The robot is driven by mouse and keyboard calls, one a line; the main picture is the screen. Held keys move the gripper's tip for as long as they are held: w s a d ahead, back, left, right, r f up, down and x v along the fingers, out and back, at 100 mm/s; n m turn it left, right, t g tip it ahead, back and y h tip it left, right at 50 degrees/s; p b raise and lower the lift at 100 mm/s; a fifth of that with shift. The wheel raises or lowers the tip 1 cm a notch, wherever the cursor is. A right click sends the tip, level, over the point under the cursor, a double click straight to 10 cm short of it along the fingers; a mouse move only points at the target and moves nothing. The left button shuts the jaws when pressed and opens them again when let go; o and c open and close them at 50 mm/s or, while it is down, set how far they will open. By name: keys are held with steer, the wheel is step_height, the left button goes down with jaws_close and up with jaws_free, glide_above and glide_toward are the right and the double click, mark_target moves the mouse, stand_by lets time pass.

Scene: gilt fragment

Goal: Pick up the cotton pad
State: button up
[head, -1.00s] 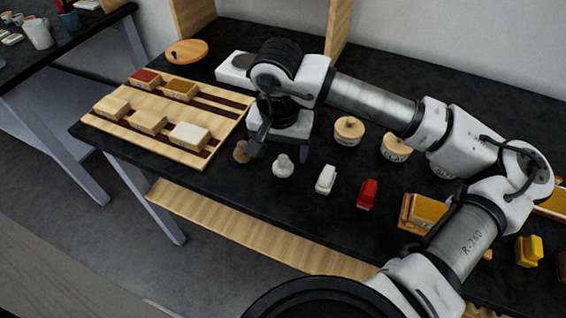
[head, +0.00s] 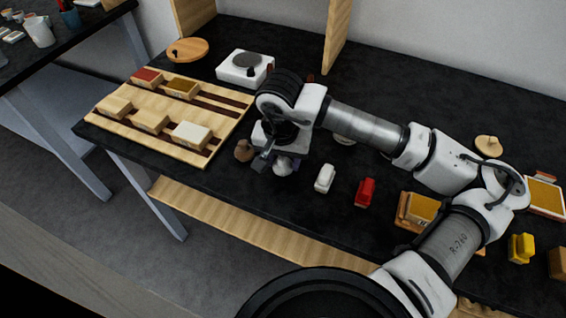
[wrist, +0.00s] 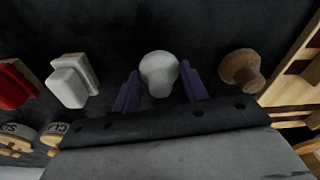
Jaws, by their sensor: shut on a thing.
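The cotton pad is a pale, rounded, knob-shaped dabber (wrist: 159,70) between my gripper's two purple fingers in the wrist view. In the head view the pad (head: 283,169) shows just under my gripper (head: 280,160), near the front edge of the black table. My gripper (wrist: 160,90) is shut on the pad, one finger on each side. The pad's near side is partly hidden by the gripper in the head view. I cannot tell any lift off the table.
A brown knob (head: 244,150) stands close left of the pad; a white block (head: 325,178) and a red block (head: 365,192) stand to the right. A wooden rack (head: 110,125) with several blocks lies left. A white burner (head: 245,68) is behind.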

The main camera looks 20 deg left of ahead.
stand_by(0.3)
step_height(320, 180, up, 20)
steer(key=b, duration=0.3)
steer(key=o, duration=0.3)
steer(key=shift+c, duration=1.2)
steer(key=shift+f, duration=0.1)
